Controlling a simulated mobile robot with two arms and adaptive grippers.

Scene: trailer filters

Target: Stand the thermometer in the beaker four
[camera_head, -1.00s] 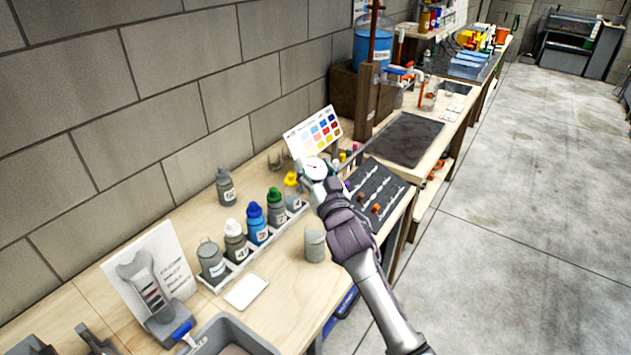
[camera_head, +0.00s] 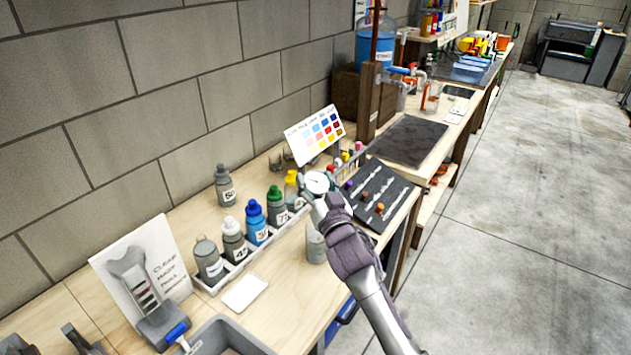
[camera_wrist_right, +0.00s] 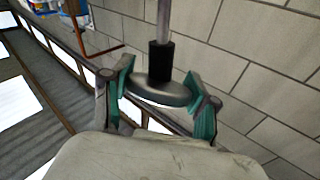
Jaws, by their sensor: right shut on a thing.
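A dial thermometer (camera_head: 317,182) with a round white face is held by my right gripper (camera_head: 311,195), above the bench at the end of the bottle row. In the right wrist view the gripper (camera_wrist_right: 162,88) has its green pads closed on both sides of the thermometer's head (camera_wrist_right: 160,93); a black collar and grey stem run up the picture from it. A greyish cup-like vessel (camera_head: 315,247) stands on the bench, partly behind my right arm. Small clear glass vessels (camera_head: 276,161) stand by the wall. I cannot read which one is beaker four. My left gripper is not in view.
A tray row of capped bottles (camera_head: 256,225) stands left of the arm, with a lone grey bottle (camera_head: 225,186) behind. A white card (camera_head: 245,292) lies in front.

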